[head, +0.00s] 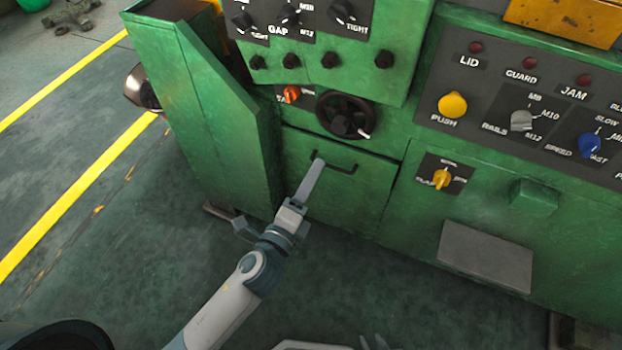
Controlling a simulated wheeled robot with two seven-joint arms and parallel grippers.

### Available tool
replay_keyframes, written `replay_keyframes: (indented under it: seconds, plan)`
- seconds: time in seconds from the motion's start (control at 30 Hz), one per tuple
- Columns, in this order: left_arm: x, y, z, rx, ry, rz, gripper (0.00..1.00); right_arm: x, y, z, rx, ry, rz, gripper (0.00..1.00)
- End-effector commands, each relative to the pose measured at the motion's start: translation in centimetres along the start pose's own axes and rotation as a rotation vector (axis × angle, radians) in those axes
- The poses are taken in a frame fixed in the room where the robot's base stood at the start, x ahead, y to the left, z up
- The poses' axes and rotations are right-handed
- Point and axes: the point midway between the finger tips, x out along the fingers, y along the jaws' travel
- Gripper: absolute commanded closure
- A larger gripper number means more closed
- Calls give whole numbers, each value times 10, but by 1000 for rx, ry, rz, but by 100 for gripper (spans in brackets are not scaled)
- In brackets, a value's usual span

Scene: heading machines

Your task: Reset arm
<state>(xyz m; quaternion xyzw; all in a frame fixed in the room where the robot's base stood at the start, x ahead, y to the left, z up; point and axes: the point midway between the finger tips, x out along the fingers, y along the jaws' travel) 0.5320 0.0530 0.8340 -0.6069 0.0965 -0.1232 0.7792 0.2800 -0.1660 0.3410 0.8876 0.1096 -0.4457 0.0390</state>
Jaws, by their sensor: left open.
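My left arm (228,305) reaches up from the bottom edge toward the green machine. My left gripper (311,180) is open, and its long grey finger points at the dark bar handle (345,170) on the machine's lower drawer-like panel (350,205). The fingertip overlaps the left end of the handle in the picture; I cannot tell whether it touches. The other finger is not clearly seen. At the bottom edge, small grey tips that look like my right gripper (375,342) are mostly cut off, and their opening cannot be judged.
Above the panel are a dark handwheel (346,115) and an orange knob (291,93). At the right are a yellow push button (453,104), a yellow selector (441,179) and a blue knob (590,145). A grey plate (485,256) sits lower down.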

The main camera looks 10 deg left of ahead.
Motion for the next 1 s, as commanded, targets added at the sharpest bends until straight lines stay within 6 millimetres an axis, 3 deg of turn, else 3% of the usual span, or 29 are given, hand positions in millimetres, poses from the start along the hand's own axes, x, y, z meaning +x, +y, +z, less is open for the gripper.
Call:
replay_keyframes:
  seconds: [0.47,0.63,0.77,0.87,1.0]
  plan:
    - [0,0,0,-1,0,1,48,-1,2,5,-1,-10,2,69]
    - [1,19,-3,-47,6,34,48,-2,6,6,-4,-11,5,69]
    - [0,59,-8,-150,14,106,48,-2,8,7,-5,-12,7,69]
    - [-6,107,-14,-280,13,193,48,-2,8,7,-5,-11,7,69]
    - [-26,188,-25,-522,-18,339,48,-2,7,6,-5,-11,7,69]
